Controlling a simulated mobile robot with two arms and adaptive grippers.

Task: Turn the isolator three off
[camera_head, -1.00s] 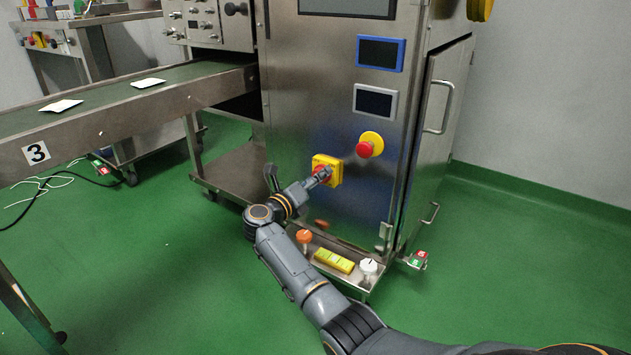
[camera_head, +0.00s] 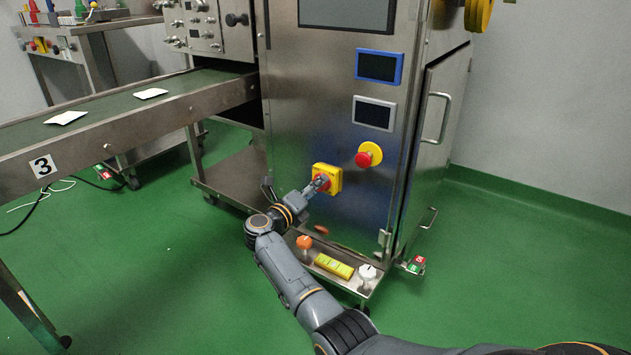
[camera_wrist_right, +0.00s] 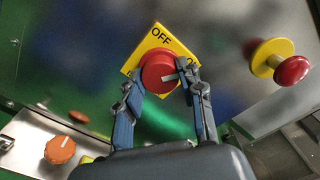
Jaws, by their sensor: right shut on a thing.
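The isolator is a yellow plate (camera_head: 334,172) with a red knob, low on the steel machine cabinet marked by the nearby number 3. In the right wrist view the red knob (camera_wrist_right: 155,68) has a white pointer mark facing the lower right, and the yellow plate (camera_wrist_right: 142,54) shows the word OFF along its upper edge. My right gripper (camera_head: 319,184) reaches in from below left and is shut on the knob. In the right wrist view its fingers (camera_wrist_right: 164,82) sit on either side of the knob. The plate's lower part is hidden. My left gripper is not in view.
A red emergency button on a yellow base (camera_head: 366,156) sits right of the isolator. An orange knob (camera_head: 304,242), a yellow block (camera_head: 334,266) and a white knob (camera_head: 367,272) are on the low ledge. A conveyor (camera_head: 110,120) with white packets runs left. Green floor is open at right.

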